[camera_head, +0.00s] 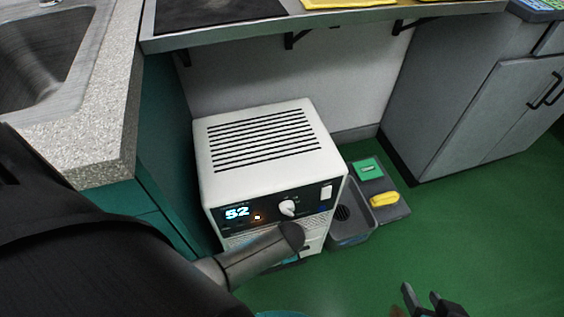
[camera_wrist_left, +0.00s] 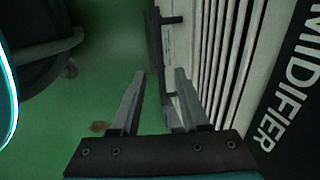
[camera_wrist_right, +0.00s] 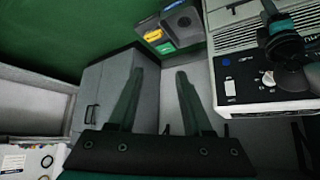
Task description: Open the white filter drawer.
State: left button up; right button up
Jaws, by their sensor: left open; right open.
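The white dehumidifier (camera_head: 262,140) stands on the floor, with a lit display reading 52 and a round knob (camera_head: 288,208). A white panel low on its front right (camera_head: 312,242), possibly the filter drawer, is partly covered by my left arm; I cannot tell how far it is open. My right gripper (camera_head: 422,293) is open and empty, right of the dehumidifier. It also shows in the right wrist view (camera_wrist_right: 160,72).
A grey bin (camera_head: 350,228) and a grey tray (camera_head: 393,210) with a green and a yellow item stand right of the dehumidifier. A teal cabinet with a sink counter (camera_head: 115,120) is on the left, grey cabinets (camera_head: 470,110) on the right.

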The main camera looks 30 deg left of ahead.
pick_arm(q)
jog(key=shift+w+a+f+b, duration=0.1)
jog(key=shift+a+f+b, duration=0.05)
jog(key=shift+f+b, duration=0.6)
jog(key=shift+w+a+f+b, duration=0.15)
jog(key=shift+f+b, duration=0.4)
jog(key=shift+f, duration=0.35)
jog(key=shift+w+a+f+b, duration=0.1)
jog(key=shift+f+b, duration=0.55)
jog(key=shift+f, duration=0.15)
pick_arm(e)
jog(key=w+a+r+t+y, duration=0.2)
jog(key=a+t+y, duration=0.1)
jog(key=a+t, duration=0.4)
jog(key=shift+r+y, duration=0.2)
jog(key=shift+y, duration=0.2)
jog(key=shift+a, duration=0.1)
pick_arm(q)
jog(key=shift+c, duration=0.2)
grip_shut()
